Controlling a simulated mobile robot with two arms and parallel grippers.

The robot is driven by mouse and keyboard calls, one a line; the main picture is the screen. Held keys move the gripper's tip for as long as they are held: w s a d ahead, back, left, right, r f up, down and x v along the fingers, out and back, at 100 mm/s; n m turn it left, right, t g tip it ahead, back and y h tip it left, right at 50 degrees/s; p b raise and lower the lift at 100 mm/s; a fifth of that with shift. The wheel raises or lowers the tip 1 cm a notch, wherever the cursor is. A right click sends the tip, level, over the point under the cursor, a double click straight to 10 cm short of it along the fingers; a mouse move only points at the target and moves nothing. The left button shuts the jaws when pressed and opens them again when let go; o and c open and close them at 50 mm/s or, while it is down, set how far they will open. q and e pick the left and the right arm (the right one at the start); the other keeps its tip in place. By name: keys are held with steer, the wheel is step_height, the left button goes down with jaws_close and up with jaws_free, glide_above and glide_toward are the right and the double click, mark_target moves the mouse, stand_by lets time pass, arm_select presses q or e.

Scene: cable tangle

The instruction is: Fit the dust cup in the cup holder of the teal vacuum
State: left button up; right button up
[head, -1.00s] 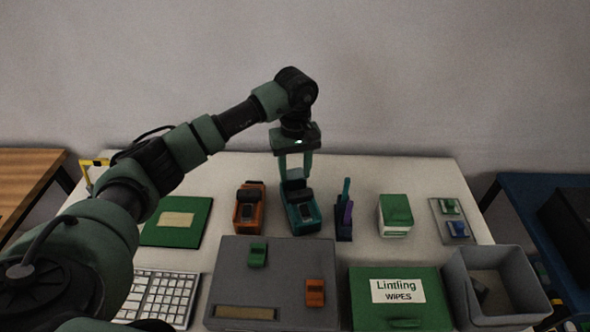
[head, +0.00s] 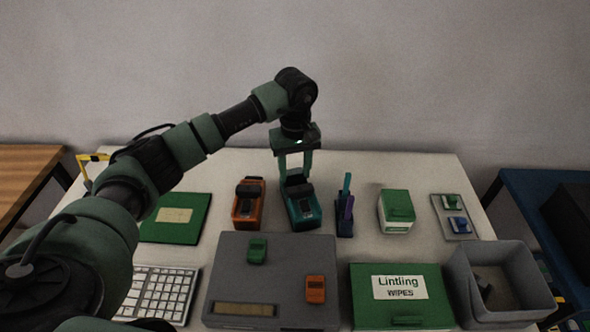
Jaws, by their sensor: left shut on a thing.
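The teal vacuum (head: 305,214) stands at the middle of the white table, beside an orange vacuum (head: 248,214) to its left. My left gripper (head: 297,176) points straight down over the back end of the teal vacuum. Its two fingers are shut on a small dark piece (head: 296,181), which I take for the dust cup. The piece is low at the vacuum's back end. The fingers and the vacuum body partly hide it, so I cannot tell whether it is seated in the cup holder. My right gripper is out of view.
A pen holder (head: 344,222) stands close to the right of the teal vacuum. A green-and-white box (head: 396,211) is farther right. A keyboard (head: 161,292) is at left.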

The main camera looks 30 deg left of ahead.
arm_select(q)
steer(key=shift+f, duration=0.1)
steer(key=shift+f+b, duration=0.7)
steer(key=o, duration=1.3)
steer(key=shift+r, duration=0.25)
steer(key=shift+r+p, duration=0.35)
steer(key=shift+r, duration=0.5)
steer(key=shift+r+p, duration=0.1)
steer(key=shift+p, duration=0.2)
